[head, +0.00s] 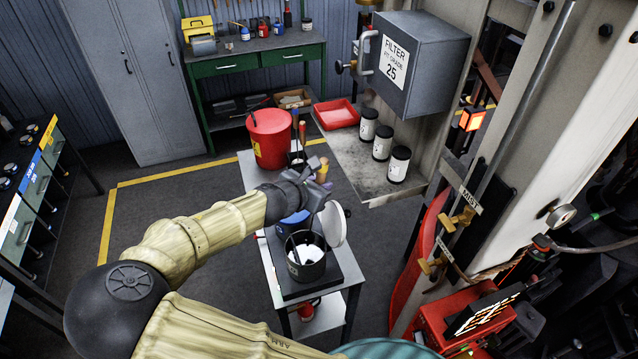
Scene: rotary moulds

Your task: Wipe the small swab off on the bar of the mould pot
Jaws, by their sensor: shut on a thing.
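The dark mould pot (304,268) stands on the near end of the small trolley, with white stuff inside. A thin dark rod leans in it at the left. The bar cannot be made out clearly. A round pale lid (333,224) stands tilted at the pot's right rim. My gripper (319,174) is above and beyond the pot, apart from it. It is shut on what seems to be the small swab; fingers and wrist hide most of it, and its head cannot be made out.
A blue container (292,224) stands right behind the pot, partly under my wrist. A red bucket (270,138) and upright tools with red and tan handles are farther back. Black-and-white jars (399,164) and a red tray (336,113) are on the shelf at right. Floor left of the trolley is clear.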

